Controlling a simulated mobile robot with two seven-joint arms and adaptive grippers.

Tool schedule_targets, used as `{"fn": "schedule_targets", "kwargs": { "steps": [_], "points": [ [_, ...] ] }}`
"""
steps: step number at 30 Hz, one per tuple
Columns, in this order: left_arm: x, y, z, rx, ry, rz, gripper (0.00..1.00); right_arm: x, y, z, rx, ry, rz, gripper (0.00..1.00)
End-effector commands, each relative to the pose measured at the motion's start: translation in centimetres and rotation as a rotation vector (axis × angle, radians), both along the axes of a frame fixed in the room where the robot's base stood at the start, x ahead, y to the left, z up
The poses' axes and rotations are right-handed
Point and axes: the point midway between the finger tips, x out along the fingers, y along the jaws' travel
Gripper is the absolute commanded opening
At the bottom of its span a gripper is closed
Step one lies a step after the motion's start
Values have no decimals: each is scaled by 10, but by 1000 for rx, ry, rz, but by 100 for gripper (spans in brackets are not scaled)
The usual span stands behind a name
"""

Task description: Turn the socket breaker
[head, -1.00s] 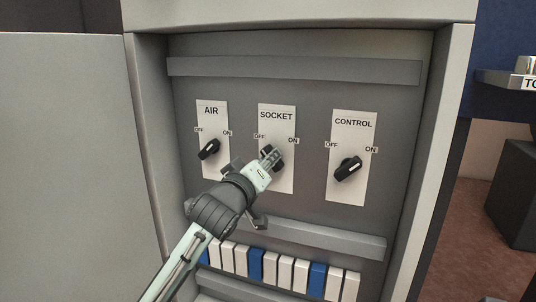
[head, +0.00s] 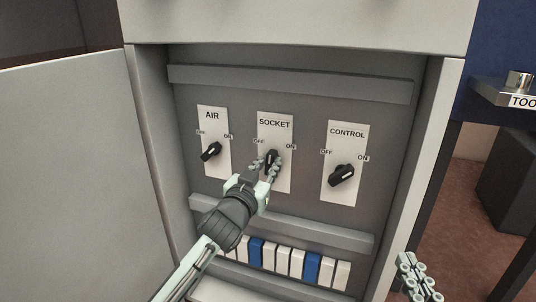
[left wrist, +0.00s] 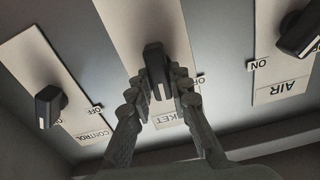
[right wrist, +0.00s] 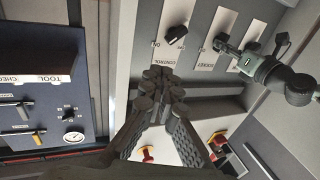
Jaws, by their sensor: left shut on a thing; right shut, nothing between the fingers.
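The SOCKET breaker is a black knob (head: 272,159) on the middle white plate (head: 283,180), labelled OFF at upper left and ON at upper right. My left gripper (head: 267,166) is shut on this knob, one finger on each side. In the left wrist view, the knob (left wrist: 155,68) stands between the fingertips, its long side along the plate. In the head view it looks near upright, between the OFF and ON labels. My right gripper (head: 418,278) is shut and empty, low at the right and away from the plates. Its closed fingers show in the right wrist view (right wrist: 160,80).
The AIR knob (head: 211,152) is left of the SOCKET plate and the CONTROL knob (head: 342,176) is right; both point towards ON. A ledge (head: 290,226) and a row of white and blue switches (head: 283,262) lie below. A grey panel (head: 80,170) is at left.

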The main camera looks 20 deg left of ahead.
Motion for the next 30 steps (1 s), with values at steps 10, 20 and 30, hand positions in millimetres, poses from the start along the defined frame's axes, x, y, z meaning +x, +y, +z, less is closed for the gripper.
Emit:
{"fn": "schedule_targets", "kwargs": {
  "steps": [10,20,30],
  "points": [
    [0,-1,3,278,-6,0,0,-28,-80,-120,-264,609,-143,0],
    [0,-2,1,518,-16,1,0,-105,-153,-175,-404,1067,-273,0],
    [0,-3,-1,662,-23,1,0,-143,-180,-191,-446,1263,-328,0]
  ]
}}
